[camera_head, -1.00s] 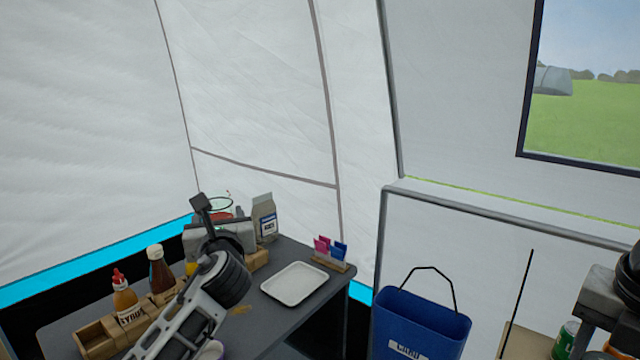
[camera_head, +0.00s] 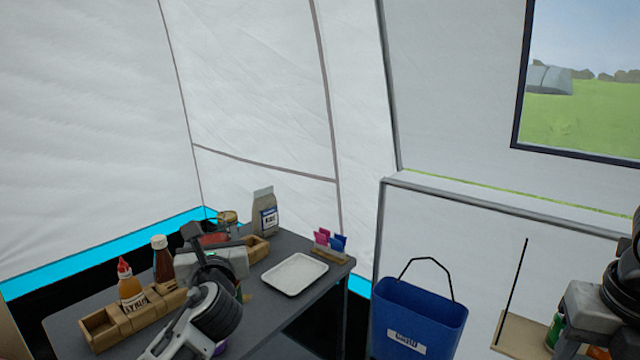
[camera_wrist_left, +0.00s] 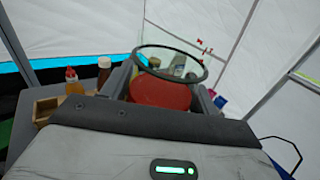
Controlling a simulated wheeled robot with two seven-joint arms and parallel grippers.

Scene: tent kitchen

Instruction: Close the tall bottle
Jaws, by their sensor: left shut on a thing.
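A tall dark brown bottle (camera_head: 161,260) with a pale top stands upright in the wooden rack, left of my left gripper. It also shows in the left wrist view (camera_wrist_left: 104,72). I cannot tell whether its top is a cap or an open neck. My left gripper (camera_head: 213,240) is shut on a round red thing (camera_wrist_left: 160,93), which sits between the fingers in the wrist view. A thin dark ring (camera_wrist_left: 170,83) shows just above the red thing; I cannot tell whether they are joined. My right gripper (camera_head: 592,305) is at the right edge, its fingers unclear.
A syrup bottle (camera_head: 130,287) stands in the wooden rack (camera_head: 98,330). A grey carton (camera_head: 264,211) and a gold-topped jar (camera_head: 228,215) stand behind the gripper. A white tray (camera_head: 294,274) lies on the dark table. A blue bin (camera_head: 418,315) hangs at the right.

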